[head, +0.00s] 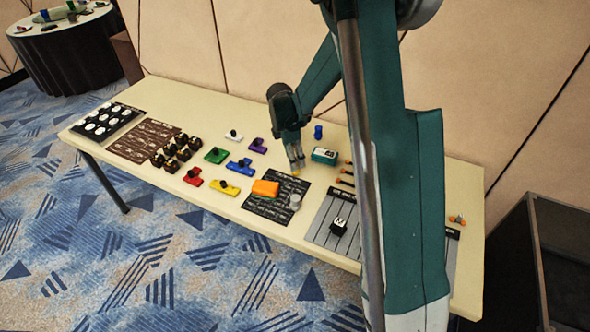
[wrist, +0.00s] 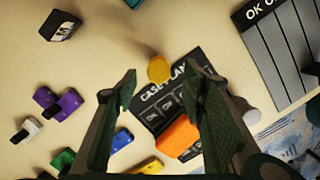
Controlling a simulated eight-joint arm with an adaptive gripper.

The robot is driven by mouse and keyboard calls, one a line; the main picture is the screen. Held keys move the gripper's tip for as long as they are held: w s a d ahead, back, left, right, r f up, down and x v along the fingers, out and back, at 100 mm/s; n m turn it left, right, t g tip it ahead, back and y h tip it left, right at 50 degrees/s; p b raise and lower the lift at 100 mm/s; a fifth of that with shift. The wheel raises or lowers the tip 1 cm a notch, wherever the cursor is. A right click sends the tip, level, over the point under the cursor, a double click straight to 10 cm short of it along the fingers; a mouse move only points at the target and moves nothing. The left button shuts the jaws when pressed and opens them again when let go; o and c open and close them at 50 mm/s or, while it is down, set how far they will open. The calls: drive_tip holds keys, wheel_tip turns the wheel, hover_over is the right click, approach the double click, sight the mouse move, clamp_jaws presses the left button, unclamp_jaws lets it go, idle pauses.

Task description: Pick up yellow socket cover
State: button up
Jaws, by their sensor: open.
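A small round yellow piece, which looks like the yellow socket cover (wrist: 159,69), stands at the edge of a black printed mat. In the head view only a bit of yellow (head: 296,173) shows right below my gripper (head: 295,162). In the wrist view my gripper (wrist: 163,84) is open, its two dark green fingers apart on either side of the yellow piece. The cover appears between and just beyond the fingertips; I cannot tell the exact height gap. Nothing is held.
An orange block (head: 265,188) and a grey cylinder (head: 295,201) are on the black mat (head: 272,212). A white-and-green box (head: 324,156) stands close to the right. A flat yellow piece (head: 225,188) and other coloured pieces lie left. A striped grey board (head: 325,235) is at right.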

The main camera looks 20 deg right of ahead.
drive_tip(key=shift+w+d+f+b, duration=0.1)
drive_tip(key=shift+d+f+b, duration=0.1)
drive_tip(key=shift+f, duration=0.65)
drive_tip(key=shift+d+f+b, duration=0.15)
drive_tip(key=shift+f+b, duration=0.1)
drive_tip(key=shift+f, duration=0.6)
drive_tip(key=shift+w+d+f+b, duration=0.1)
drive_tip(key=shift+d+f+b, duration=0.1)
drive_tip(key=shift+f, duration=0.65)
drive_tip(key=c, duration=0.8)
